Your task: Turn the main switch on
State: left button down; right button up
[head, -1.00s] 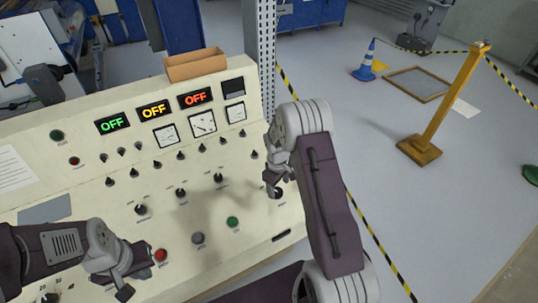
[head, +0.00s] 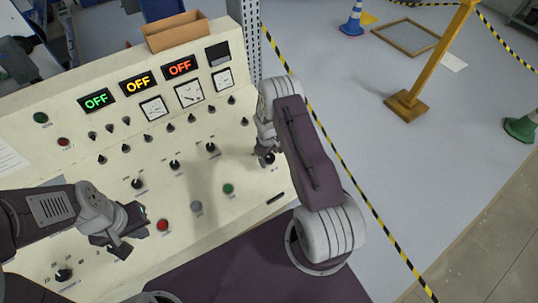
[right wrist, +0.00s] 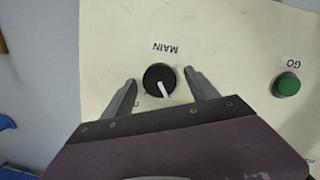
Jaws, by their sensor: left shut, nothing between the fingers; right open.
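The main switch (right wrist: 158,76) is a round black knob with a white pointer, on the cream panel under an upside-down MAIN label (right wrist: 166,47) in the right wrist view. Its pointer aims down in that picture. My right gripper (right wrist: 161,84) is open, with one finger on each side of the knob; I cannot tell whether they touch it. In the head view the main switch (head: 270,158) shows at the panel's right side, partly hidden by my right gripper (head: 265,148). My left gripper (head: 130,246) is shut and empty over the panel's lower left.
Three displays (head: 138,82) read OFF in green, yellow and red. A green GO button (right wrist: 287,84) sits beside the main switch. Several knobs, gauges and buttons, including a red one (head: 163,225), cover the panel. A brown box (head: 176,32) stands on top.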

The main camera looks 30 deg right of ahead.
jog(key=shift+s, duration=0.2)
jog(key=c, duration=0.3)
jog(key=shift+w, duration=0.2)
jog(key=c, duration=1.1)
jog(key=shift+o, duration=0.2)
